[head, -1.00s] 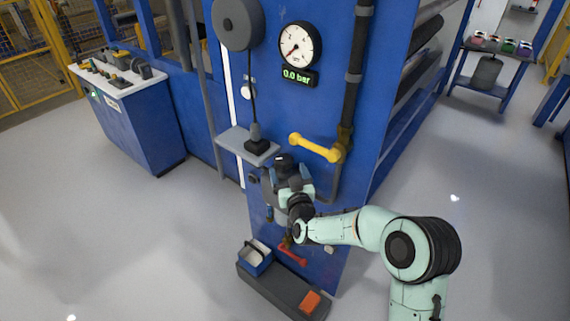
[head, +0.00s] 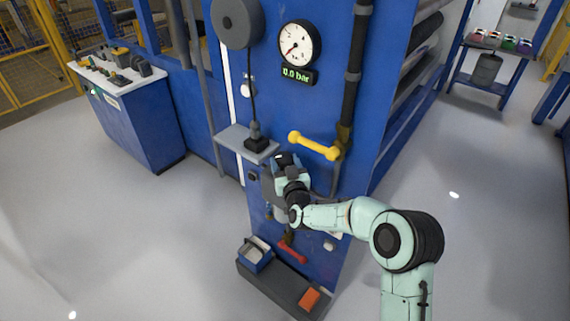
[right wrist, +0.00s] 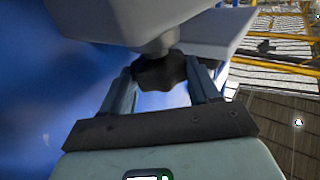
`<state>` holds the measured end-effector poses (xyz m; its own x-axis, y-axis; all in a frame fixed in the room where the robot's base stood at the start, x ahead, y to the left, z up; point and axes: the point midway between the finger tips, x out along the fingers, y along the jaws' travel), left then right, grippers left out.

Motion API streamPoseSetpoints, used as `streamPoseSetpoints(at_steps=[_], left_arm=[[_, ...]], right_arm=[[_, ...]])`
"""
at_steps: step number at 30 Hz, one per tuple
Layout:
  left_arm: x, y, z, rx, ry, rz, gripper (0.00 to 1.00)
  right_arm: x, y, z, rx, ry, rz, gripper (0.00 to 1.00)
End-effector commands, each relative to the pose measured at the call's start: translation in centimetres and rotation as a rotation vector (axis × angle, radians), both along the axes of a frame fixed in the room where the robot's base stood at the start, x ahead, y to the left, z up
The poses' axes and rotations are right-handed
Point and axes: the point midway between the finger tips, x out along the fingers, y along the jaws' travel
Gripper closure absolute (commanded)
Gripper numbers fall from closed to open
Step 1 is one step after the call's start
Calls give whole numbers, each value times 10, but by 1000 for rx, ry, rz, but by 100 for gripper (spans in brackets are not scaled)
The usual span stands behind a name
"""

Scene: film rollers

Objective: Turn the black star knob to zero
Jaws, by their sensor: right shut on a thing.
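The black star knob (right wrist: 160,72) shows in the right wrist view, under a grey housing, between the two fingers of my right gripper (right wrist: 162,80). The fingers are shut on it from both sides. In the head view my right gripper (head: 277,172) is at the front of the blue machine panel, just below the small grey shelf, and it hides the knob there. The round pressure gauge (head: 295,44) above has a red needle, and the green display (head: 298,76) under it reads 0.0 bar. My left gripper is not in view.
A yellow handle (head: 315,146) sticks out just above and right of my right gripper. The grey shelf (head: 247,142) is close on its upper left. A red handle (head: 292,252) and a grey ledge (head: 262,283) are below. The floor on both sides is clear.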

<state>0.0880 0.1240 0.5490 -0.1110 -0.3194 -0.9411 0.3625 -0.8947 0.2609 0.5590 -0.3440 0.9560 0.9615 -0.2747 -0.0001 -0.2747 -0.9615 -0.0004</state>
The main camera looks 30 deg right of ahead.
Motion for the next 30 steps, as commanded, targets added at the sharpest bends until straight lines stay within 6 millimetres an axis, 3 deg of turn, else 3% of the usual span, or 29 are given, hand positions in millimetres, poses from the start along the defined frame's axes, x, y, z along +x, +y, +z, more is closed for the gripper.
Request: streamPoseSetpoints(at_steps=[7, 16, 30], left_arm=[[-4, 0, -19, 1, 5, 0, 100], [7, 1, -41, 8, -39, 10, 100], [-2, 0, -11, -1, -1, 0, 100]], right_arm=[[-1, -3, -3, -3, -1, 59, 70], [-2, -9, -3, -5, 2, 231, 70], [0, -13, 2, 1, 3, 482, 70]])
